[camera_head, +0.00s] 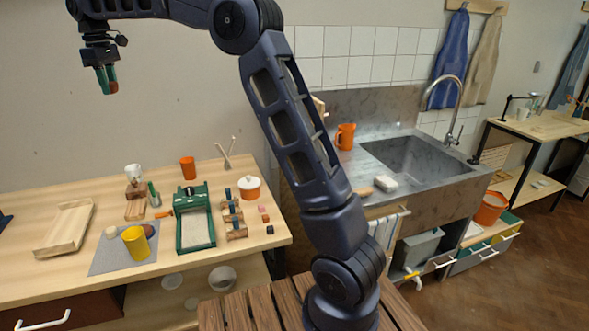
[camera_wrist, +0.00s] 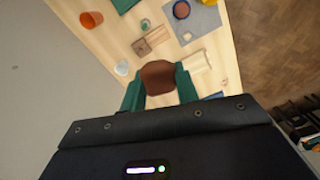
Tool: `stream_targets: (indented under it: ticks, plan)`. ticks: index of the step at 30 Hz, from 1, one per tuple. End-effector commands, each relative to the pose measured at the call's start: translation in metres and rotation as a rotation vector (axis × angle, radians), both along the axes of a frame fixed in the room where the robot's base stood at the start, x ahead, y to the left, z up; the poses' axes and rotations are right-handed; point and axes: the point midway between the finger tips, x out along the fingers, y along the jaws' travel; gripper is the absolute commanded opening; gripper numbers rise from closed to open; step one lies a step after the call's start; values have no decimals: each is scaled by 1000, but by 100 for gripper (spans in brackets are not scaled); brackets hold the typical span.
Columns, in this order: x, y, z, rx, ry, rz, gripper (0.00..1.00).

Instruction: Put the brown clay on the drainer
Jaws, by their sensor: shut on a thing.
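My gripper (camera_head: 105,78) is raised high above the left end of the wooden table, pointing down. Its green fingers are shut on a lump of brown clay (camera_wrist: 158,77), which shows between them in the wrist view. In the head view only the clay's lower end (camera_head: 113,87) shows beside the fingers. It hangs clear of everything below. The flat metal surface left of the sink basin, which looks like the drainer (camera_head: 345,170), is far to the right, beyond my arm. An orange jug (camera_head: 346,136) stands at its back.
The wooden table (camera_head: 30,265) below holds a wooden tray (camera_head: 64,228), a grey mat with a yellow cup (camera_head: 136,243), a green-framed screen (camera_head: 195,222), a wooden rack and a lidded orange-and-white pot (camera_head: 249,188). The basin (camera_head: 415,160) looks empty.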

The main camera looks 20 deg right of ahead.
Motion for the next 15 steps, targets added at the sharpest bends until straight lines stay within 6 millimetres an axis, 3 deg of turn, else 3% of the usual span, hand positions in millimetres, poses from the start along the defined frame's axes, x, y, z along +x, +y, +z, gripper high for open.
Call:
stream_targets:
  ticks: [1,6,15]
  plan:
    - [19,-18,1,1,0,-34,7]
    - [71,-72,1,0,0,-128,7]
    - [149,-178,3,1,0,-294,7]
